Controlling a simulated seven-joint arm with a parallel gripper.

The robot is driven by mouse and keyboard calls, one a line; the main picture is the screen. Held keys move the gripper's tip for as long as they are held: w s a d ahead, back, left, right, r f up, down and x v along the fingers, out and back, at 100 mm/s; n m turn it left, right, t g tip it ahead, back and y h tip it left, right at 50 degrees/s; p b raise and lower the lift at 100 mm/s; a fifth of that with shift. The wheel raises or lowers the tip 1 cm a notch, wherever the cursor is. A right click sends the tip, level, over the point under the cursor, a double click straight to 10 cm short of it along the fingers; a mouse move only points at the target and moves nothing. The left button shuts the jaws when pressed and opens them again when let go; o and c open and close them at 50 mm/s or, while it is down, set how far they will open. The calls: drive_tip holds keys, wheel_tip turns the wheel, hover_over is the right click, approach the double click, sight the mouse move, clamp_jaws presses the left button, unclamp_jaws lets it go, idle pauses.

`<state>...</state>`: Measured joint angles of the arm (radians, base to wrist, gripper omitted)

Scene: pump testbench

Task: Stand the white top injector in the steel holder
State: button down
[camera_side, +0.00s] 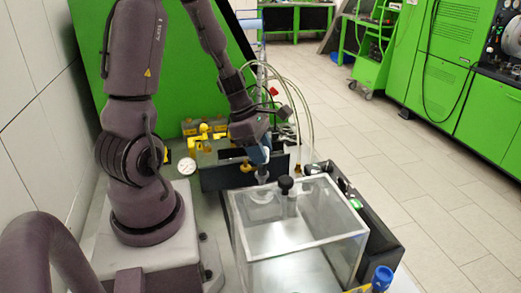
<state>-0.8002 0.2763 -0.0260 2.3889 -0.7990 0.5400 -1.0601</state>
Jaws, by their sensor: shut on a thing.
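My gripper (258,157) points down behind the back left corner of a clear box, at the middle of the camera_side view. Its jaws are shut on a small part (262,175) that shows as a grey piece just below the fingertips. This part seems to be the injector, but its white top cannot be made out; the jaws hide its upper end. It looks roughly upright. I cannot tell whether its lower end touches anything. The steel holder cannot be picked out among the fittings around the gripper.
The clear box (300,240) with a black knob (285,185) fills the front. Yellow fittings (205,130), a white gauge (187,166) and a dark panel (217,177) crowd the back left. Thin hoses arch behind the gripper. A blue cap (382,275) stands front right.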

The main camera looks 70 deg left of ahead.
sight(261, 168)
idle(0.4)
drive_tip(key=shift+f, duration=1.2)
drive_tip(key=shift+f, duration=0.45)
drive_tip(key=shift+f, duration=0.5)
drive_tip(key=shift+f, duration=0.5)
idle(0.6)
drive_tip(key=c, duration=0.7)
unclamp_jaws()
drive_tip(key=shift+r, duration=3.5)
